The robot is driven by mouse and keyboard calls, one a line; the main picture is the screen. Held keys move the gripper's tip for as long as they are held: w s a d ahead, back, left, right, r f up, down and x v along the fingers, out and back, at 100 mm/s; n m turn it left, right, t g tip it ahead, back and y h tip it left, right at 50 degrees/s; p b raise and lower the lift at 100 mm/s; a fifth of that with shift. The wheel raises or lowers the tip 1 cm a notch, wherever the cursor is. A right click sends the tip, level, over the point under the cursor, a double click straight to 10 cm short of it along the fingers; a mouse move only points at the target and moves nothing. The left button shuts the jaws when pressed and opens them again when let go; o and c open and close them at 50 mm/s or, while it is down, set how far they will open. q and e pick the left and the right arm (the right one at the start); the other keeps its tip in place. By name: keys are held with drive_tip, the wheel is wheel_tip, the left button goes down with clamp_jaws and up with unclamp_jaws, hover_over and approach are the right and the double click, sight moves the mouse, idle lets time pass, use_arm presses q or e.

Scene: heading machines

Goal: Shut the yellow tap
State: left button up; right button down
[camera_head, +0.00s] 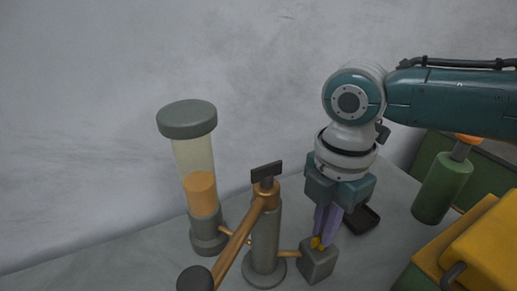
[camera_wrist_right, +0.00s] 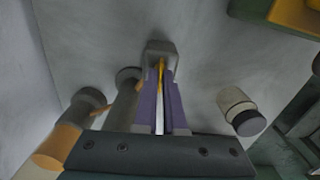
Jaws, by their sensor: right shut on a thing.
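The yellow tap (camera_head: 316,243) sits on a small grey block (camera_head: 319,264) joined by a copper pipe to the grey pump column. My right gripper (camera_head: 324,238) comes from above, its purple fingers pointing down and shut on the yellow tap. In the right wrist view the fingers (camera_wrist_right: 161,90) reach up to the grey block (camera_wrist_right: 160,48), with the yellow tap (camera_wrist_right: 161,70) showing as a thin strip between them. Much of the tap is hidden by the fingers. My left gripper is not in view.
A pump column (camera_head: 265,235) with a long copper lever (camera_head: 240,236) stands left of the block. Further left is a glass tank (camera_head: 200,170) holding orange liquid. A dark tray (camera_head: 363,219), a green cylinder (camera_head: 440,188) and a yellow machine (camera_head: 485,245) are on the right.

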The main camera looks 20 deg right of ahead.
drive_tip(key=shift+f+m, duration=0.1)
drive_tip(key=shift+m, duration=0.4)
drive_tip(key=shift+d, duration=0.1)
drive_tip(key=c, duration=1)
unclamp_jaws()
drive_tip(key=shift+p, duration=0.3)
wheel_tip(320, 180, up, 10)
drive_tip(key=p, duration=0.1)
